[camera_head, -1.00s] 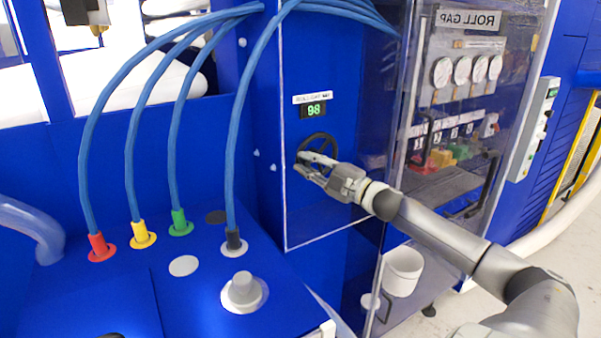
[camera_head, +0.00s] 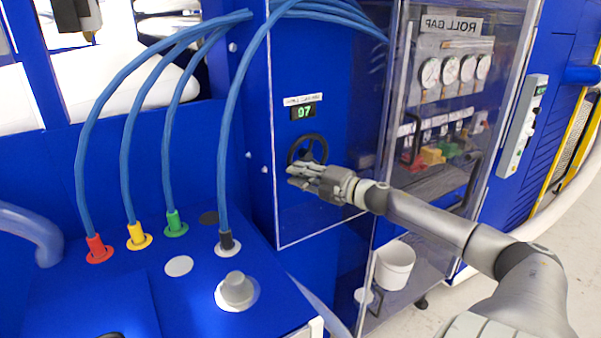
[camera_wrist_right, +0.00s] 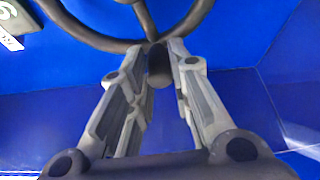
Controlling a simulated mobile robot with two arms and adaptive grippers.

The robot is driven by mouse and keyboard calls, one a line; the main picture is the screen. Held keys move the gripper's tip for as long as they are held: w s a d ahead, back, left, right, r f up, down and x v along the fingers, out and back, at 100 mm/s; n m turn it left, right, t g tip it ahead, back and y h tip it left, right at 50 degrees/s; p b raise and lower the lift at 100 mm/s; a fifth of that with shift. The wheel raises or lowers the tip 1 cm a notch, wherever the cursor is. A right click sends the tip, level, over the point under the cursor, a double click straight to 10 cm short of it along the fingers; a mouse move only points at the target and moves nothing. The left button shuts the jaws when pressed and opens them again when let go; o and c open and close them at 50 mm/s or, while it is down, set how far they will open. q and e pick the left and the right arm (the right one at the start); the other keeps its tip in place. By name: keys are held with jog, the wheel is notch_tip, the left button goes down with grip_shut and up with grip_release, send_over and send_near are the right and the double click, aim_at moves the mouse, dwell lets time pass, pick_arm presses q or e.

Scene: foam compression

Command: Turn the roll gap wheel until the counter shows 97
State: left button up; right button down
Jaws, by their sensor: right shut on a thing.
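The roll gap wheel (camera_head: 307,140) is a black handwheel on the blue panel. The green counter (camera_head: 303,112) above it reads 97. My right gripper (camera_head: 293,177) is at the lower edge of the wheel and partly covers it. In the right wrist view the fingers of my right gripper (camera_wrist_right: 162,50) are shut on a short dark handle (camera_wrist_right: 159,66) at the rim of the wheel (camera_wrist_right: 110,42). My left gripper is not in view.
Blue hoses (camera_head: 133,110) run down to colored sockets at the left. A grey knob (camera_head: 237,289) stands on the blue console. A clear panel door stands open to the right, near a white bucket (camera_head: 395,265).

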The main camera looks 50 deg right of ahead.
jog(key=shift+d, duration=0.1)
jog(key=c, duration=1.3)
grip_release()
jog(key=shift+w, duration=0.1)
jog(key=s, duration=0.4)
jog(key=s+d, duration=0.1)
jog(key=s, duration=0.7)
jog(key=shift+d+r, duration=0.2)
jog(key=shift+d, duration=0.2)
jog(key=shift+a+f, duration=0.1)
